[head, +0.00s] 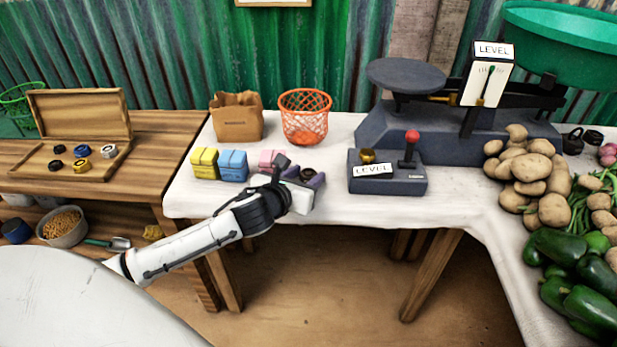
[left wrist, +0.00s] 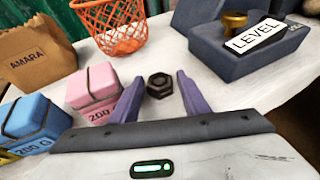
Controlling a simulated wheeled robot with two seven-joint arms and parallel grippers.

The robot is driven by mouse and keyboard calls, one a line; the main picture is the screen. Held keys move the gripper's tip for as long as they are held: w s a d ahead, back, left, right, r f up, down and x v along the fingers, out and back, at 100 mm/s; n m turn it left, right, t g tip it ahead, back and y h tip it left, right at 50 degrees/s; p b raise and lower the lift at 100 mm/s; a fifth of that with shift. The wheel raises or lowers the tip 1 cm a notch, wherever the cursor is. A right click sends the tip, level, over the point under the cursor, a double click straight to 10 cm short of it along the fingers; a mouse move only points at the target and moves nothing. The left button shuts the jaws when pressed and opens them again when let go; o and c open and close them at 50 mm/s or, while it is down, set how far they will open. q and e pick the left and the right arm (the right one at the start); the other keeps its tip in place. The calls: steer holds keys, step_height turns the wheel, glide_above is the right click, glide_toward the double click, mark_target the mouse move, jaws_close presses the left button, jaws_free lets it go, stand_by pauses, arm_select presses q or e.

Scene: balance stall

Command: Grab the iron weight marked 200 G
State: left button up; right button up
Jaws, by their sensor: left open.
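A small dark hexagonal iron weight (left wrist: 159,85) stands on the white cloth in the left wrist view. No marking on it can be read. My left gripper (left wrist: 159,77) is open, with one purple finger on each side of the weight and a visible gap to each. In the head view my left gripper (head: 304,173) is low over the table's front edge, and the weight (head: 307,174) shows as a dark spot between the fingers. My right gripper is not in view.
A pink block marked 200 (left wrist: 93,88) is close left of the fingers, with a blue block (left wrist: 35,125) beyond. Yellow blocks (head: 204,164), a paper bag (head: 237,118), an orange basket (head: 305,117) and a LEVEL box (head: 405,185) stand around.

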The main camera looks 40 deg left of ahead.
arm_select(q)
steer(key=shift+c, duration=0.3)
steer(key=shift+r, duration=0.1)
steer(key=c, duration=0.9)
